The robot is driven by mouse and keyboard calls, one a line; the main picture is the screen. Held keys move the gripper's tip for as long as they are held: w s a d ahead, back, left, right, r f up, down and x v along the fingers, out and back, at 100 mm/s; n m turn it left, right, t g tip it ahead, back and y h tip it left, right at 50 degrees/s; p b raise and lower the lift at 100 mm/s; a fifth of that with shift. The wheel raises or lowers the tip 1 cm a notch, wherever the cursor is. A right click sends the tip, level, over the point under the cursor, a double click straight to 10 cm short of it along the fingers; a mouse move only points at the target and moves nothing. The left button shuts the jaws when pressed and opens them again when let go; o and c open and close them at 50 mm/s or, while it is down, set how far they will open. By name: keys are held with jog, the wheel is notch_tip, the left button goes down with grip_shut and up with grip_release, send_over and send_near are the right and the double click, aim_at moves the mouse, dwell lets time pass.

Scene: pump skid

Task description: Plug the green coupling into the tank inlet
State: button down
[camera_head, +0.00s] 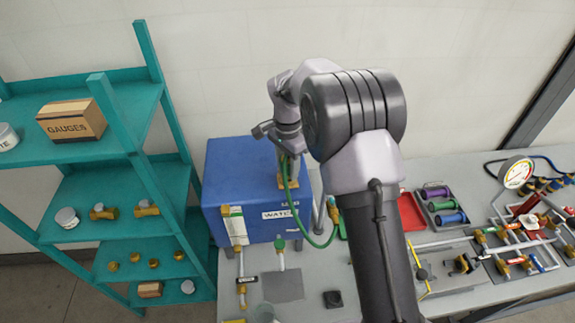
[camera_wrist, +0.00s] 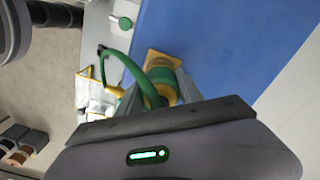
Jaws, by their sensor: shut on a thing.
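The blue tank (camera_head: 240,178), with a WATER label, stands on the bench; its blue face fills much of the wrist view (camera_wrist: 225,45). A brass plate (camera_wrist: 158,57), apparently the tank inlet, sits at the tank; it also shows in the head view (camera_head: 284,183). My gripper (camera_wrist: 160,96) is shut on the green coupling (camera_wrist: 162,84), which has brass parts and a green hose (camera_wrist: 106,58) bending away. The coupling lines up close against the brass plate. I cannot tell whether it is seated, as the fingers and hose hide part of it.
The hose (camera_head: 312,238) loops down beside the tank's right side. A green-topped pipe (camera_head: 280,246) and a tagged pipe (camera_head: 235,228) stand in front of the tank. Teal shelves (camera_head: 90,130) stand at left. A red tray (camera_head: 411,212) and pipework (camera_head: 515,235) are at right.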

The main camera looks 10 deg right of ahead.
jog(key=shift+f+b, duration=0.45)
jog(key=shift+f, duration=0.1)
jog(key=c, duration=0.7)
grip_release()
jog(key=shift+r, duration=0.1)
notch_tip(320, 180, up, 17)
jog(key=shift+r+p, duration=0.15)
jog(key=shift+p, duration=0.3)
